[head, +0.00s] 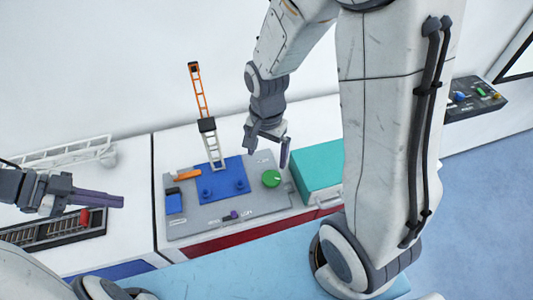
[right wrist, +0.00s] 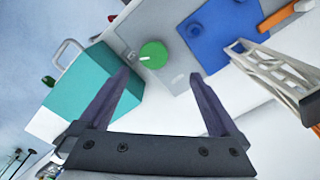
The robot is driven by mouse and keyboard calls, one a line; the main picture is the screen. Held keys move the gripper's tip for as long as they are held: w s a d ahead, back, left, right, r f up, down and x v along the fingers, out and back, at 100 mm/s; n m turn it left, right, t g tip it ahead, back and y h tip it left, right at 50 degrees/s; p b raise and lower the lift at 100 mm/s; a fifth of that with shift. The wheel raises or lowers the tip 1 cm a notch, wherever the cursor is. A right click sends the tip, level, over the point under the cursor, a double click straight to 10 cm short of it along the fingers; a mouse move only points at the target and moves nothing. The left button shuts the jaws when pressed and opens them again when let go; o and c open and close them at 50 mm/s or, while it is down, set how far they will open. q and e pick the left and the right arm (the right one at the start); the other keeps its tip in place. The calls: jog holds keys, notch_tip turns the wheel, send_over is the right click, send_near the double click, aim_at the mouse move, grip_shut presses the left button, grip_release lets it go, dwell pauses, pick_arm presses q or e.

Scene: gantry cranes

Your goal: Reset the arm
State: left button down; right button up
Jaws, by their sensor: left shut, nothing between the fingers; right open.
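My right gripper (head: 268,145) hangs above the grey control panel (head: 200,222), near the green knob (head: 271,178). It is open and empty. In the right wrist view its two fingers (right wrist: 165,95) stand apart, with the green knob (right wrist: 153,54) beyond and between them. My left gripper (head: 97,198) is at the left edge of the head view, over the left bench. Its fingers are shut with nothing between them.
A white and orange crane model (head: 212,148) stands on a blue base (head: 222,181) on the panel. A teal box (head: 318,170) stands to the right. A track with a red piece (head: 84,217) lies below my left gripper. A dark control box (head: 472,97) sits far right.

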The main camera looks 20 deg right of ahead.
dwell(0.5)
